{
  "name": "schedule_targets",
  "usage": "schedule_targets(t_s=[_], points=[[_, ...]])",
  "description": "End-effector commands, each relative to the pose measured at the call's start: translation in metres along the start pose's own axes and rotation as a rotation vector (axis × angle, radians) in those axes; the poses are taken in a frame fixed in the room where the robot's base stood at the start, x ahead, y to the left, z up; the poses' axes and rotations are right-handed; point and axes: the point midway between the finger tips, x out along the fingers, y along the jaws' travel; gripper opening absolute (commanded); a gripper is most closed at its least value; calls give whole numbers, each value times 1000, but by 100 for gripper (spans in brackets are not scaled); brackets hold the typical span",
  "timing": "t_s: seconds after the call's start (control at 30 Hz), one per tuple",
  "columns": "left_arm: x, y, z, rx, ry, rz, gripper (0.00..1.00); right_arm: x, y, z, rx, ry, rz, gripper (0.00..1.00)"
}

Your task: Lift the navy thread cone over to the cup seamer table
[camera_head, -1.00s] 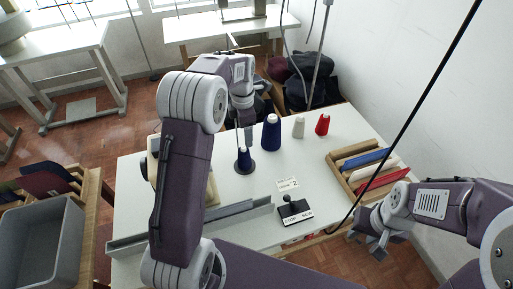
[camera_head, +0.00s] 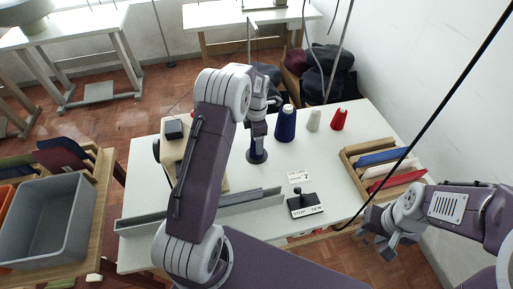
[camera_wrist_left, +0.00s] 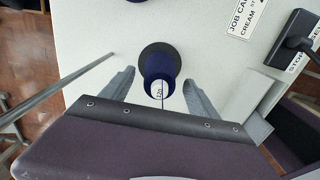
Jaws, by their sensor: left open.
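A small navy thread cone (camera_head: 257,153) stands on a round dark base on the white table (camera_head: 330,160). In the left wrist view the navy cone (camera_wrist_left: 159,70) shows from above, with a pale label at its top. My left gripper (camera_head: 258,131) is over it, open; in the wrist view its fingers (camera_wrist_left: 159,84) are spread on either side of the cone. A larger navy cone (camera_head: 285,125) stands just behind. My right gripper (camera_head: 384,240) is open and empty beyond the table's right front edge. Which table is the cup seamer table cannot be told.
A cream cone (camera_head: 314,121) and a red cone (camera_head: 338,120) stand at the back. A wooden rack (camera_head: 350,163) with coloured strips is at right. A black stop/sew switch (camera_head: 305,205) and job card (camera_head: 299,177) lie in front. White tables (camera_head: 225,17) stand behind; a grey bin (camera_head: 45,225) is left.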

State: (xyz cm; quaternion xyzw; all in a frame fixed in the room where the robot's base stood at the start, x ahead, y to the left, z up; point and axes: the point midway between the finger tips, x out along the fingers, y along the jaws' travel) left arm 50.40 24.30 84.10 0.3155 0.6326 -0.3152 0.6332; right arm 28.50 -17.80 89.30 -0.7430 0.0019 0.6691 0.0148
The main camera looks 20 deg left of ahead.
Motion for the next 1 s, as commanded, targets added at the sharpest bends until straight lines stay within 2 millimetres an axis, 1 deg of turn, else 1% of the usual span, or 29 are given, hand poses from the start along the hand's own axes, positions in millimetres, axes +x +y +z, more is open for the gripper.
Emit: schedule_targets(t_s=[0.03,0.1,0.3,0.33,0.37,0.4,0.47,0.5,0.57,0.6,0.77,0.83,0.87,0.97,1.0], points=[[8,-1,0,0,1,-2,69,1,0,0,0,0,0,36],[12,-1,0,0,1,-1,69,1,0,0,0,0,0,36],[13,0,0,0,0,0,69,1,0,0,0,0,0,36],[13,0,0,0,0,0,67,1,0,0,0,0,0,36],[13,0,0,0,0,0,58,1,0,0,0,0,0,36],[13,0,0,0,0,0,47,1,0,0,0,0,0,36],[13,0,0,0,0,0,31,1,0,0,0,0,0,36],[13,0,0,0,0,0,19,1,0,0,0,0,0,36],[13,0,0,0,0,0,3,1,0,0,0,0,0,36],[13,0,0,0,0,1,1,1,0,0,0,0,0,36],[12,0,0,0,-1,1,1,1,0,0,0,0,0,36],[7,0,0,0,-2,3,1,0,0,0,0,0,0,36],[2,0,0,0,-2,4,1,0,0,0,0,0,0,36],[-22,1,1,0,-3,6,1,-3,0,0,0,0,0,36],[-33,1,1,0,-4,6,1,-4,0,0,0,0,0,36]])
